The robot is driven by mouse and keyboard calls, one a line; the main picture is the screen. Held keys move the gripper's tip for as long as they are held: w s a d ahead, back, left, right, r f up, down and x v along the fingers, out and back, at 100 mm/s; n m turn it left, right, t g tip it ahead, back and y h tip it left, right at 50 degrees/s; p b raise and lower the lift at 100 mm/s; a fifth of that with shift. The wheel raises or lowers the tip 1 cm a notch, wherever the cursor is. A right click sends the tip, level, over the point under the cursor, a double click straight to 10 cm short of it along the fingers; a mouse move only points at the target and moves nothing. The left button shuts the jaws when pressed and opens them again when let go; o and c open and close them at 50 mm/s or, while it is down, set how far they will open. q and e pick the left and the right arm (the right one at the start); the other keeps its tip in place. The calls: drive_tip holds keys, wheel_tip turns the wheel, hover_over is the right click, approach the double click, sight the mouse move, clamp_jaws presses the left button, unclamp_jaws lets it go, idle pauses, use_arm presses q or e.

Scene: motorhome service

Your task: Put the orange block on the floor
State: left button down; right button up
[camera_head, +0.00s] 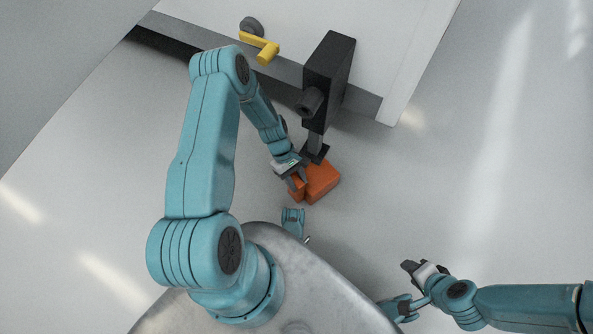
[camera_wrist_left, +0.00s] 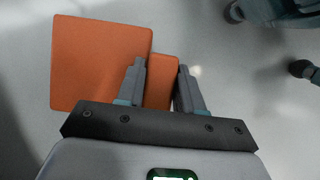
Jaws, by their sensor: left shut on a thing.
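The orange block (camera_head: 322,180) is in the middle of the head view, just below the foot of a dark post. In the left wrist view the orange block (camera_wrist_left: 100,62) shows a wide part and a narrower part. My left gripper (camera_head: 298,183) is at the block's left end. In the left wrist view its fingers (camera_wrist_left: 162,88) stand on both sides of the narrower part, shut on it. Whether the block touches the floor (camera_head: 400,200) is hard to tell. My right gripper (camera_head: 412,272) is at the lower right, away from the block; its finger gap is unclear.
A black box-shaped unit (camera_head: 330,78) with a post and foot (camera_head: 314,150) stands close above the block. A yellow handle (camera_head: 262,46) is on the white vehicle body (camera_head: 385,45) behind. Grey floor is clear to the right and left.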

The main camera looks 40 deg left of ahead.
use_arm(q)
drive_tip(key=shift+f, duration=0.4)
use_arm(e)
drive_tip(key=shift+w+f, duration=0.25)
drive_tip(key=shift+f, duration=0.05)
use_arm(q)
drive_tip(key=c, duration=0.7)
unclamp_jaws()
drive_tip(key=p+v, duration=0.5)
drive_tip(key=v, duration=0.7)
use_arm(e)
drive_tip(key=s+r+g, duration=0.1)
drive_tip(key=s+r, duration=0.3)
drive_tip(key=r, duration=0.1)
drive_tip(key=shift+a+r, duration=0.2)
drive_tip(key=shift+a, duration=0.15)
use_arm(q)
drive_tip(key=shift+s, duration=0.1)
